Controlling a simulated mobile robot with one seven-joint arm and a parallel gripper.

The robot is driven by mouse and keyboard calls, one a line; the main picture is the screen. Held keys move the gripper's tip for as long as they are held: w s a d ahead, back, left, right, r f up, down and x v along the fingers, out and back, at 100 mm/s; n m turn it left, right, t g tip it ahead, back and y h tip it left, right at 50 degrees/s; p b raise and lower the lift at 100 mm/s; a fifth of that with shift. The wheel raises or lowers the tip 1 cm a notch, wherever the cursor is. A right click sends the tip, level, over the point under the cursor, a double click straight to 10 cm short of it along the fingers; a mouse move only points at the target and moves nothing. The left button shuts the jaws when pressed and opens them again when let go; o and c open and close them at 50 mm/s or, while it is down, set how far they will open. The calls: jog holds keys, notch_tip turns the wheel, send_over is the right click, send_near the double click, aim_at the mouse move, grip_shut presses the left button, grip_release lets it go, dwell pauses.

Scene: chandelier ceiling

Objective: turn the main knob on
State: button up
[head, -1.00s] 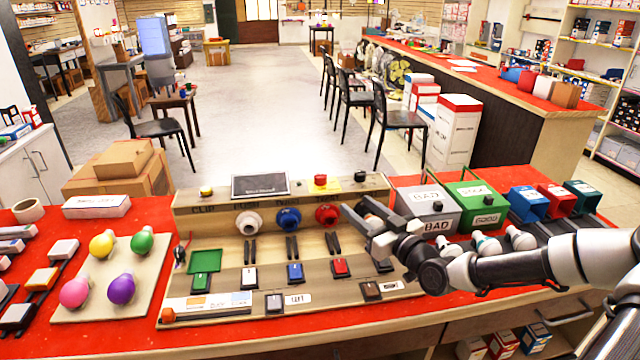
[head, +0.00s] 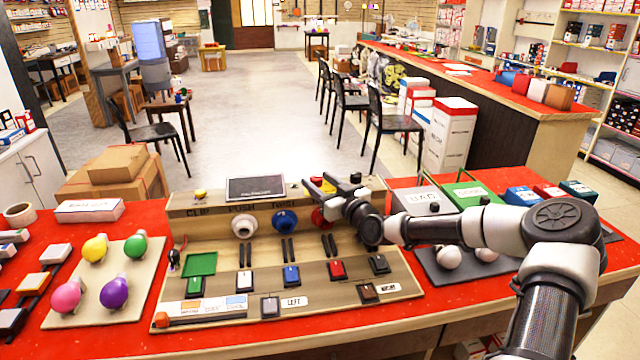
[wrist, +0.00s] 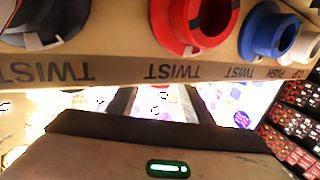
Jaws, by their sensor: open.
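The wooden test panel (head: 220,225) stands on the red counter. I cannot read a label marking the main knob. In the wrist view, the red socket (wrist: 205,22), blue socket (wrist: 268,32) and part of a black socket (wrist: 40,22) show close up, above upside-down "TWIST" labels. Whether the fingers touch anything is hidden.
A dark screen (head: 255,188) and a yellow button (head: 200,194) sit on the panel's top. Rocker switches, such as the blue one (head: 291,275), line its lower slope. Grey "BAD" and green bins (head: 478,197) stand right, behind my arm. A bulb board (head: 140,300) lies left.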

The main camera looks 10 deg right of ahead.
jog(key=shift+c, duration=0.4)
jog(key=c, duration=0.9)
jog(key=shift+c, duration=0.2)
